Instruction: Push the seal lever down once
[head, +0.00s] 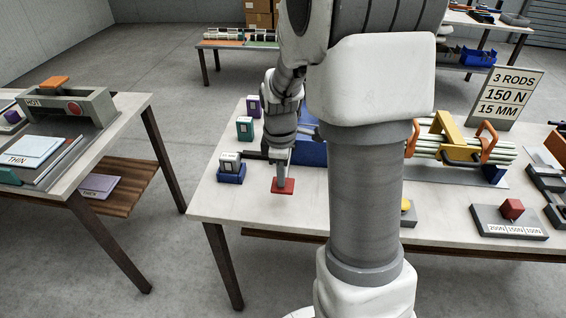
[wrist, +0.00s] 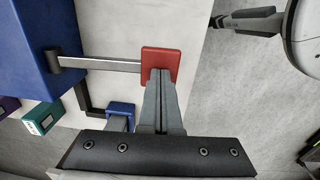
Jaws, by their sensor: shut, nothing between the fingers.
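The seal lever is a grey metal bar (wrist: 105,65) reaching out from a blue machine body (wrist: 32,38), with a flat red pad (wrist: 160,54) at its end. In the head view the red pad (head: 283,187) shows low over the near left part of the table, and the blue body (head: 313,153) is partly hidden behind my arm. My gripper (wrist: 160,73) is shut and empty, its fingertips together over the red pad. In the head view my gripper (head: 282,182) points down onto the pad. They look to be touching or nearly so; the exact gap cannot be told.
A small blue holder (head: 231,174) with pale items stands left of the pad. Green (head: 244,127) and purple (head: 254,106) boxes stand behind it. A sign (head: 507,97) reads 3 RODS, 150 N, 15 MM. White rods (head: 470,142) lie in a clamp fixture at right.

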